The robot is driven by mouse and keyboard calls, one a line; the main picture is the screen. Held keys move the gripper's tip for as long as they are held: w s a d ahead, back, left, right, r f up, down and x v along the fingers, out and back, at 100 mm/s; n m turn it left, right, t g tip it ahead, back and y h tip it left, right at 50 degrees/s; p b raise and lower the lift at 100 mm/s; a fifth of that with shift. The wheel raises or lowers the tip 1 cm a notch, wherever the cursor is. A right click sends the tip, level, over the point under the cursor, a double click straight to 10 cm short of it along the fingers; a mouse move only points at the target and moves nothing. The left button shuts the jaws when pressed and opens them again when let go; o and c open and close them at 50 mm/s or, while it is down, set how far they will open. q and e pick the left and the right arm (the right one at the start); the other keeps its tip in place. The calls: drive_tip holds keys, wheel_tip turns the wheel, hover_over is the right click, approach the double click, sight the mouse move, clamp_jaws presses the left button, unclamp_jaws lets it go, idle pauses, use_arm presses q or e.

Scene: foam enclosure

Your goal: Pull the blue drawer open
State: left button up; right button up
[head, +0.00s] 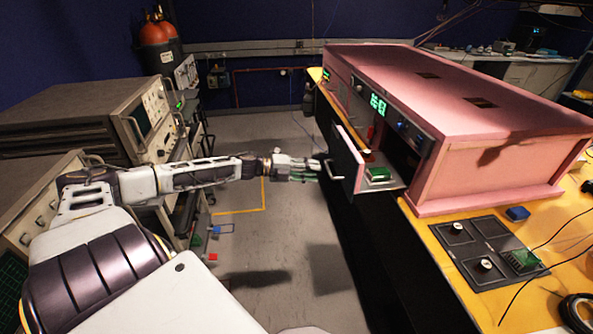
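No clearly blue drawer shows. A pale handle (334,168) is on the drawer's front. My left gripper (318,173) reaches in from the left with its fingertips at or just short of the handle. I cannot tell whether they touch it or whether the fingers are open or shut. My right gripper is not in view.
The pink cabinet stands on a yellow bench (425,235). A dark panel with knobs (485,250) and a small blue block (518,213) lie in front of it. Instrument racks (150,120) line the left. The grey floor between is mostly clear, with small coloured blocks (213,256).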

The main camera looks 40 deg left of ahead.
use_arm(q)
drive_tip(key=shift+v, duration=1)
drive_tip(key=shift+v, duration=1.45)
